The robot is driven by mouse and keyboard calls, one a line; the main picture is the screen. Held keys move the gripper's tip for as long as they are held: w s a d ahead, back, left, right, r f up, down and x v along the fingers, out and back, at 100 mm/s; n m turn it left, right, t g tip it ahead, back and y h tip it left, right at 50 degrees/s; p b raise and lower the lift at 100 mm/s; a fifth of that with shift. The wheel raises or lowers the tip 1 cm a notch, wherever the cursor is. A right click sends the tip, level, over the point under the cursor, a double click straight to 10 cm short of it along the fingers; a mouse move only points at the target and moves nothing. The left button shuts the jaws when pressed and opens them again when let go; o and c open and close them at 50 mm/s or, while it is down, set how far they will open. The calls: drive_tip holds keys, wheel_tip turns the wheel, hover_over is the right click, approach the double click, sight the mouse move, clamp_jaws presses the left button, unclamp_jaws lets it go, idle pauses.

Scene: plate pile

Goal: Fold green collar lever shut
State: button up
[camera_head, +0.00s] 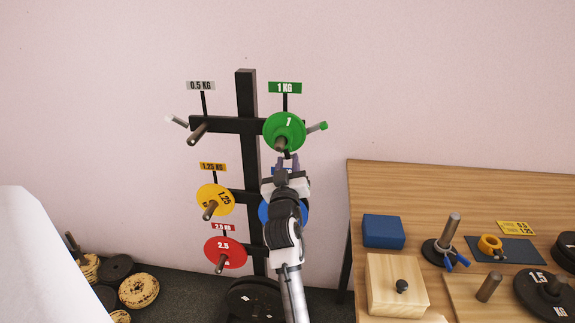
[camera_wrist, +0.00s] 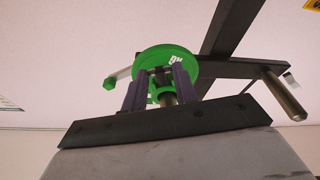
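The plate hangs on a brown peg (camera_head: 281,144). My gripper (camera_head: 287,162) is just below the peg end, its two dark fingers apart. In the wrist view my gripper (camera_wrist: 157,90) has the peg and some green parts visible between its fingers; I cannot tell whether it touches them.
The black rack (camera_head: 246,95) also holds a yellow plate (camera_head: 215,195), a red plate (camera_head: 222,254) and a partly hidden blue plate (camera_head: 266,212). A white-tipped lever (camera_head: 176,121) is at upper left. A wooden table (camera_head: 385,180) with plates and blocks stands at right.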

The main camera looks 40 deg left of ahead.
sight(286, 153)
drive_tip(key=shift+w+a+r+b, duration=0.1)
drive_tip(key=shift+w+a+b, duration=0.2)
drive_tip(key=shift+w, duration=0.15)
idle(1.1)
drive_tip(key=shift+w+a+r, duration=0.3)
drive_tip(key=shift+a+r, duration=0.05)
drive_tip(key=shift+r, duration=0.05)
idle(1.0)
drive_tip(key=shift+a+r, duration=0.2)
drive_tip(key=shift+r, duration=0.45)
idle(0.8)
drive_tip(key=c, duration=0.4)
drive_tip(key=o, duration=0.8)
drive_tip(key=shift+f, duration=0.1)
